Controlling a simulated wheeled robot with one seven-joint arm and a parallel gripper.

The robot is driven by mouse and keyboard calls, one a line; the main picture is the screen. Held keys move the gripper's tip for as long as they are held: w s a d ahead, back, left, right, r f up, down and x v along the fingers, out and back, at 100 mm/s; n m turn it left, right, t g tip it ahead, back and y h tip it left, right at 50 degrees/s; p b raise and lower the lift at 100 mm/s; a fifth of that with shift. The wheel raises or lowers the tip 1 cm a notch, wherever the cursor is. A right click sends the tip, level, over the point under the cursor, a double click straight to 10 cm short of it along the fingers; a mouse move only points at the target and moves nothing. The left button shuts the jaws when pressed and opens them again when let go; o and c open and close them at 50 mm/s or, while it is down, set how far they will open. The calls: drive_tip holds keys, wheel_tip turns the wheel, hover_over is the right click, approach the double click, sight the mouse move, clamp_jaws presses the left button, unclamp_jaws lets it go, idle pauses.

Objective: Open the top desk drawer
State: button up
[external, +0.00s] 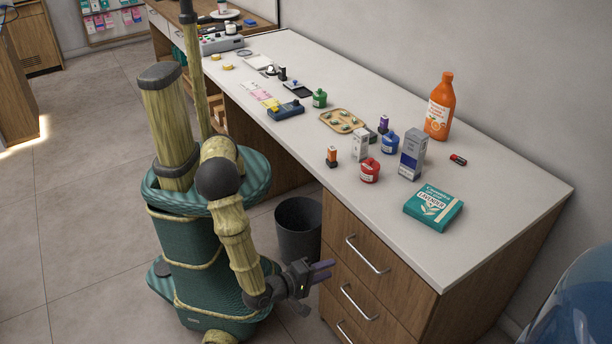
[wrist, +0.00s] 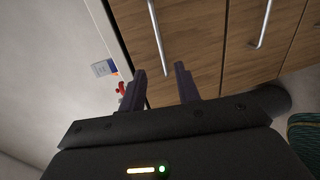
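The top desk drawer (external: 345,235) has a brown wood front with a silver bar handle (external: 367,254) and sits closed, just under the white desktop. My gripper (external: 321,271) is in front of the drawer stack, left of the top handle and at a lower place in the picture, apart from it. In the wrist view my gripper (wrist: 163,82) has its two dark fingers spread with nothing between them. The top drawer's handle (wrist: 154,22) shows there beyond the fingertips, nearest the desktop edge.
Below are a middle drawer handle (external: 358,303) and a bottom one (external: 344,333), both drawers closed. A dark bin (external: 298,232) stands left of the drawers. The desktop (external: 480,245) holds bottles, boxes and a teal box (external: 433,208). Floor before the drawers looks clear.

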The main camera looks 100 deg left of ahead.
drive_tip(key=x, duration=1.1)
drive_tip(key=shift+b, duration=0.3)
drive_tip(key=shift+w+a, duration=0.15)
clamp_jaws()
